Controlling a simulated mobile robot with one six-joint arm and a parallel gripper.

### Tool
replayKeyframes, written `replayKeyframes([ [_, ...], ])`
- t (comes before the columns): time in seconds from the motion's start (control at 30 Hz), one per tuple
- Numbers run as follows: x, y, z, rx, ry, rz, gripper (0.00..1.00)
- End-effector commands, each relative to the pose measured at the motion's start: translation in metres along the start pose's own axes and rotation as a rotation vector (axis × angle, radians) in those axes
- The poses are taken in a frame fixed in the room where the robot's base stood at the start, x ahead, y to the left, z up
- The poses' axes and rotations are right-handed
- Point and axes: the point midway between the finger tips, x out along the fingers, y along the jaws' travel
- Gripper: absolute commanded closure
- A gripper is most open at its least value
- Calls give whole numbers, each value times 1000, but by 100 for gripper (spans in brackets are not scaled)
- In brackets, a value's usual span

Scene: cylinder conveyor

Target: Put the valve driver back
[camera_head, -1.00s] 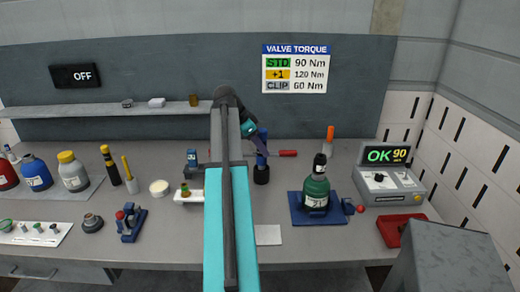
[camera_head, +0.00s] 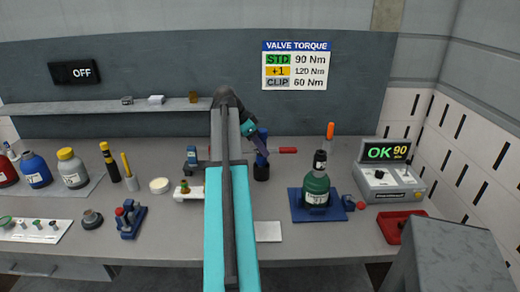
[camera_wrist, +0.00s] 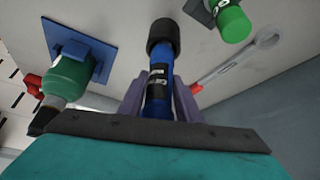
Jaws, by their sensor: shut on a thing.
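The valve driver (camera_head: 261,152) is a blue tool with a black socket end, upright over the bench behind my arm. In the wrist view the blue driver (camera_wrist: 160,78) runs between the grey jaws of my gripper (camera_wrist: 158,105), which is shut on it. Its black socket (camera_wrist: 163,37) points away from the wrist. I cannot tell whether the socket touches the bench. In the head view my gripper (camera_head: 258,140) is partly hidden by the arm. A green cylinder (camera_head: 316,187) stands in a blue holder (camera_head: 296,211) to the right.
A wrench with a red grip (camera_head: 287,150) lies right of the driver. A torque box (camera_head: 388,182) reading OK 90 and a red tray (camera_head: 391,228) stand at the right. A white pad (camera_head: 268,232) lies in front. Several bottles and small parts fill the left.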

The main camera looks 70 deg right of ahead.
Motion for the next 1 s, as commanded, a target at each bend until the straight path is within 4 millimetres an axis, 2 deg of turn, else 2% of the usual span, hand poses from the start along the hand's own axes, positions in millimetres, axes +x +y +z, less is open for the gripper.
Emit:
replayKeyframes([
  [1.0,12,0,7,0,2,-1,100],
])
